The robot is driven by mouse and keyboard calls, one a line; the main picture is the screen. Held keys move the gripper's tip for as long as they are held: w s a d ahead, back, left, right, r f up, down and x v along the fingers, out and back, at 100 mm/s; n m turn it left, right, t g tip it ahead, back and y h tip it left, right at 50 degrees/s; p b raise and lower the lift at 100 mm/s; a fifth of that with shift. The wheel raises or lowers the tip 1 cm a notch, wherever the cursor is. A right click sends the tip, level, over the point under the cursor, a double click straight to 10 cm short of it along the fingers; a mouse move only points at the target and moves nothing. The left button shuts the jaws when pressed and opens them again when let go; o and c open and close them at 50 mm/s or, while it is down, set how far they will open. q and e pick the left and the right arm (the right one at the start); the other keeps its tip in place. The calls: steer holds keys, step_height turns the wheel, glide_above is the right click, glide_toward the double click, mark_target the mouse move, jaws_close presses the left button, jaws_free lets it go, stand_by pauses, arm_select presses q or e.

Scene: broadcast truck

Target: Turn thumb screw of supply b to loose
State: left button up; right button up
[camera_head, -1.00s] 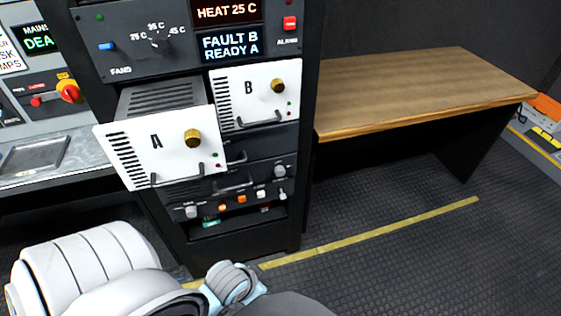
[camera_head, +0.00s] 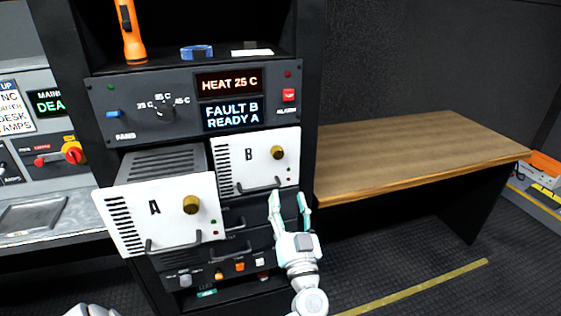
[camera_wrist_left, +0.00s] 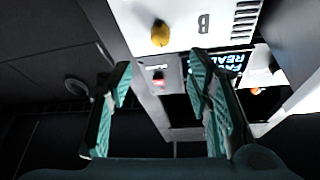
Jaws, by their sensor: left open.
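Supply B (camera_head: 228,172) is a white-faced unit in the rack, marked B, with a brass thumb screw (camera_head: 277,153) at its upper right. The screw also shows in the left wrist view (camera_wrist_left: 161,33), beyond the fingertips. My left gripper (camera_head: 289,199) is open and empty, below the screw and in front of the rack's lower right part. It is apart from the screw. In the left wrist view its two fingers (camera_wrist_left: 158,80) stand spread. Whether the screw is tight or loose cannot be told. My right gripper is not in view.
Supply A (camera_head: 130,215), with its own brass knob (camera_head: 190,204), sticks out of the rack at left. The display (camera_head: 231,116) reads FAULT B, READY A. An orange flashlight (camera_head: 131,35) stands on the shelf above. A bare wooden bench (camera_head: 420,150) is at right.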

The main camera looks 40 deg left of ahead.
mark_target(278, 155)
arm_select(q)
steer(key=x, duration=1.3)
steer(key=shift+s, duration=0.1)
steer(key=shift+d, duration=0.1)
jaws_close()
